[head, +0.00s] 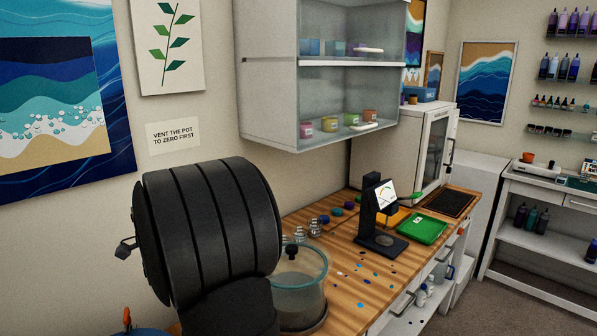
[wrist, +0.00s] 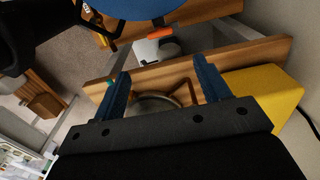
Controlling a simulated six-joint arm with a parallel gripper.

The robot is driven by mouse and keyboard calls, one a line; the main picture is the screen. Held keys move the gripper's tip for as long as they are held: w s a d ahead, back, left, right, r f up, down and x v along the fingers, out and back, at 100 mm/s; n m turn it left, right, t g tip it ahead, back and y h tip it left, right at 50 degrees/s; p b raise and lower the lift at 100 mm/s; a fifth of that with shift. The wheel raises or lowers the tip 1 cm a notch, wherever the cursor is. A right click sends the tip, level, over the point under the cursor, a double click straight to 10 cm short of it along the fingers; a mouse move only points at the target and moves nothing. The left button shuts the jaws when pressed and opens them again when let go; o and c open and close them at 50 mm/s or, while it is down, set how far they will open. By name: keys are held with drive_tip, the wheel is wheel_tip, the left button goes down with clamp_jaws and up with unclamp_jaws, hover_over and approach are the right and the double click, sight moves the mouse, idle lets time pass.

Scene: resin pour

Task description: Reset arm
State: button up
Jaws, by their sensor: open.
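In the wrist view my gripper (wrist: 162,70) has two blue fingers standing well apart, with nothing held between them. Beyond the fingers are a wooden edge (wrist: 245,62) and a round metallic thing (wrist: 155,102), partly hidden by the gripper's dark body. In the head view a large black ribbed part of my own arm fills the lower left foreground. My gripper's fingers cannot be made out there.
A clear round vessel (head: 298,290) with a dark knob stands close to my arm on the wooden bench (head: 345,290). Behind are a dark stand (head: 378,215), a green tray (head: 422,229) and a white cabinet (head: 405,150). A yellow block (wrist: 265,95) sits right of my fingers.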

wheel_tip(320, 180, down, 13)
drive_tip(key=shift+f, duration=0.5)
drive_tip(key=n, duration=0.4)
drive_tip(key=shift+r, duration=0.1)
drive_tip(key=n, duration=1.3)
idle(0.4)
